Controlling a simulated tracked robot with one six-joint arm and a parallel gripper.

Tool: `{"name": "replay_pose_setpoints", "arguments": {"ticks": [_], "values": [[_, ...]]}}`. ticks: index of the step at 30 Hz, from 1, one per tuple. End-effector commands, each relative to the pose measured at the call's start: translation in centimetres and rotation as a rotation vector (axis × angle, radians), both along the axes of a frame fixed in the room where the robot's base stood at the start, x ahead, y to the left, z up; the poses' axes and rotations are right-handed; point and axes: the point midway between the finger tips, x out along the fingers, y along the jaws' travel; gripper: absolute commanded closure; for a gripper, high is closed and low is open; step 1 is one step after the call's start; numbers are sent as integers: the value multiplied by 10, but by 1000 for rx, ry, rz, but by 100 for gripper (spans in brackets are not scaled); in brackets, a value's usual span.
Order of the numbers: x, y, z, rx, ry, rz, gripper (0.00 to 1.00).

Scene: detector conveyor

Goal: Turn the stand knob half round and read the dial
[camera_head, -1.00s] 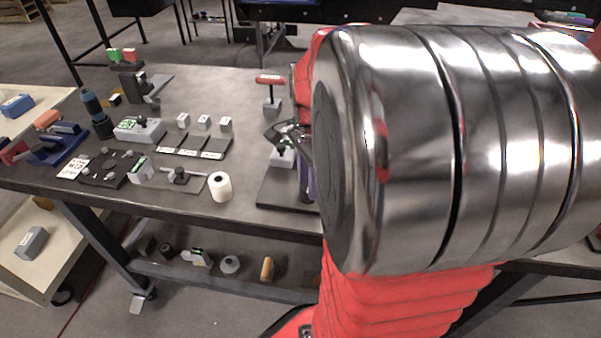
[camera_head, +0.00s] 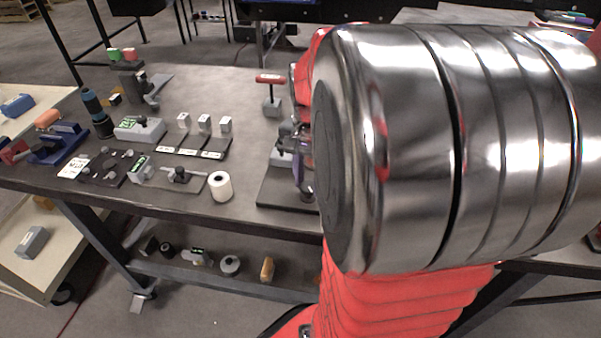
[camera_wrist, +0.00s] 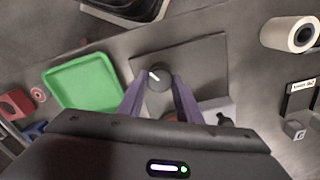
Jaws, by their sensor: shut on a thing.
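The stand knob (camera_wrist: 157,80) is dark and round with a white pointer line, in the middle of the wrist view. My gripper (camera_wrist: 159,88) has its purple fingers shut on the knob, one on each side. The stand's dark base plate (camera_wrist: 200,52) lies under it; the plate also shows in the head view (camera_head: 278,193) near the table's front edge. A pale grey block (camera_wrist: 217,106) of the stand is partly hidden by my gripper. In the head view my arm hides much of the stand and gripper. I cannot make out a dial reading.
A green tray (camera_wrist: 83,84) lies left of the stand in the wrist view. A white roll (camera_head: 220,186) stands left of the base plate in the head view, and a red T-handle (camera_head: 270,79) stands behind. Several fixtures fill the table's left side.

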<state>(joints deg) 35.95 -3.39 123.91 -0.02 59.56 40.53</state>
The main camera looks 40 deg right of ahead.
Motion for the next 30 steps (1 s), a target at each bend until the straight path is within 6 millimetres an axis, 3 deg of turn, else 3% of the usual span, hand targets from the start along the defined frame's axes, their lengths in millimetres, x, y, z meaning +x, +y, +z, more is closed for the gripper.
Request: {"name": "replay_pose_setpoints", "arguments": {"ticks": [30], "values": [[3, -1, 2, -8, -7, 963, 91]]}}
